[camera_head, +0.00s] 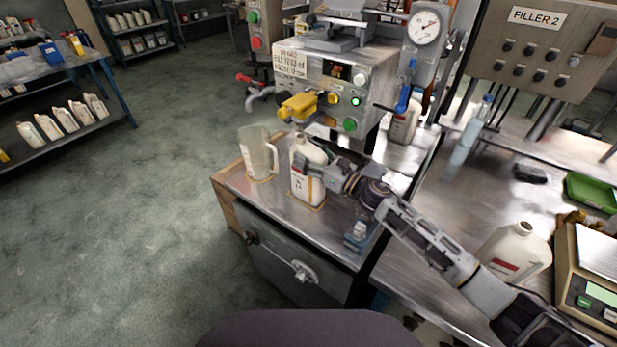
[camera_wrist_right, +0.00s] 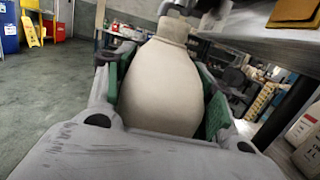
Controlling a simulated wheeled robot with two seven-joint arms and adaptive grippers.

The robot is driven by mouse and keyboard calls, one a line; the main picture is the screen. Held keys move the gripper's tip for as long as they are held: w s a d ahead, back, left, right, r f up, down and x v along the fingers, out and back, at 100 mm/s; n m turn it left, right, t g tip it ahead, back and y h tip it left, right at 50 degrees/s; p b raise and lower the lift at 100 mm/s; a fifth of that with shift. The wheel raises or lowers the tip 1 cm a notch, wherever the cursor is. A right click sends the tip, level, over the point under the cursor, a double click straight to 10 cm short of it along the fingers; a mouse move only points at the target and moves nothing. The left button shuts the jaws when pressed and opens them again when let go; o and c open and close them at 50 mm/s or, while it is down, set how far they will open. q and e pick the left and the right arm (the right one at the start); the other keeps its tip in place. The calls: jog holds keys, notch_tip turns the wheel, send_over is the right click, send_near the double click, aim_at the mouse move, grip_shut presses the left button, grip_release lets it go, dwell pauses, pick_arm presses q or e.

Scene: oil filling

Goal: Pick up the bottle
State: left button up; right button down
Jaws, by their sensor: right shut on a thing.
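A white bottle (camera_head: 308,150) stands upright on the metal cabinet top, next to a clear jug. My right gripper (camera_head: 310,174) comes in from the right and is shut on the bottle at its side. In the right wrist view the bottle (camera_wrist_right: 163,85) fills the space between the green-padded fingers of my right gripper (camera_wrist_right: 165,95). The bottle's base looks to be on or very near the cabinet top; I cannot tell if there is a gap. My left gripper is not in view.
The clear jug (camera_head: 257,153) stands just left of the bottle. The filling machine (camera_head: 325,80) with its yellow part (camera_head: 298,106) is close behind. Another white bottle (camera_head: 515,254) and a scale (camera_head: 590,275) are on the right bench. Open floor lies left.

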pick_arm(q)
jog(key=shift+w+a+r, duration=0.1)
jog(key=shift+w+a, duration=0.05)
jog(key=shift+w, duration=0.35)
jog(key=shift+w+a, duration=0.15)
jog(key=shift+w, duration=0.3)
pick_arm(e)
jog(key=shift+r, duration=0.2)
jog(key=shift+r, duration=0.25)
jog(key=shift+s+a, duration=0.35)
jog(key=shift+s, duration=0.05)
jog(key=shift+s+a, duration=0.15)
jog(key=shift+s, duration=0.1)
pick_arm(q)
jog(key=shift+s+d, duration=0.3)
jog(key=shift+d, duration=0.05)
pick_arm(e)
jog(key=s+a, duration=0.9)
jog(key=s, duration=0.4)
jog(key=shift+a, duration=0.25)
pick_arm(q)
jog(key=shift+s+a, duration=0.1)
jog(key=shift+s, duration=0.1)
pick_arm(e)
jog(key=shift+s, duration=0.1)
